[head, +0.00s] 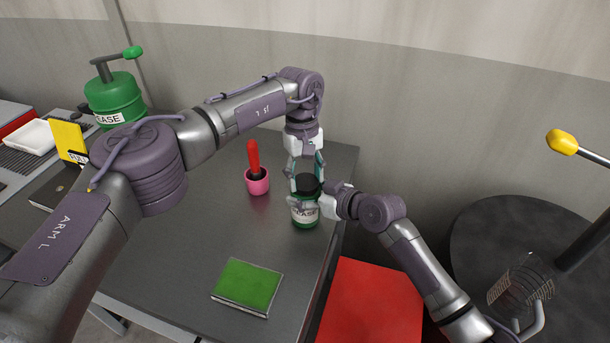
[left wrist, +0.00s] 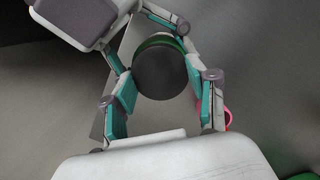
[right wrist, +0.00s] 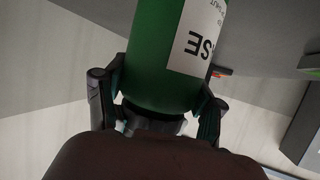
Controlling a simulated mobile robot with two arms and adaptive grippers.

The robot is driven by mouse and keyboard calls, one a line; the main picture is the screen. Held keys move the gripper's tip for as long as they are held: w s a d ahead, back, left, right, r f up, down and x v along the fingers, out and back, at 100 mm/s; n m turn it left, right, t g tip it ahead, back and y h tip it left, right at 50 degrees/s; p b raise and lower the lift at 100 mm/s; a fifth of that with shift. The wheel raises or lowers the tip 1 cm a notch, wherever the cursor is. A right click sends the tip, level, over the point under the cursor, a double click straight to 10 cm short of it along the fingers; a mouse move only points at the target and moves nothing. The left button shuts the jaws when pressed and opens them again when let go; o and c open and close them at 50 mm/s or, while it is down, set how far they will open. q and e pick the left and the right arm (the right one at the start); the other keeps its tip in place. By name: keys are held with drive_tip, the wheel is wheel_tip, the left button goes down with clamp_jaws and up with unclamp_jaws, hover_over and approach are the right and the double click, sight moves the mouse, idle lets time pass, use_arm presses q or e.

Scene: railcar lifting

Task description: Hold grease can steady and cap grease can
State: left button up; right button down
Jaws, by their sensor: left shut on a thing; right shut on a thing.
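The green grease can (head: 304,215) with a white label stands upright near the right edge of the grey table. My right gripper (head: 316,204) is shut around its side; in the right wrist view the can (right wrist: 160,50) fills the space between the fingers (right wrist: 158,100). The black cap (head: 307,184) is on top of the can. My left gripper (head: 306,172) points down from above and is shut on the cap, which shows as a dark disc (left wrist: 160,73) between its fingers. Whether the cap is fully seated cannot be told.
A pink cup (head: 257,183) with a red-handled tool (head: 253,157) stands left of the can. A green pad (head: 247,285) lies near the front. A green grease pump (head: 115,98) is at the back left. A red surface (head: 370,305) is beyond the table's right edge.

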use_arm(q)
drive_tip(key=m, duration=0.4)
drive_tip(key=shift+d, duration=0.1)
drive_tip(key=m+y, duration=0.1)
drive_tip(key=m, duration=0.4)
drive_tip(key=o, duration=0.9)
drive_tip(key=shift+o, duration=0.2)
drive_tip(key=shift+r, duration=2.3)
drive_tip(key=shift+n, duration=0.3)
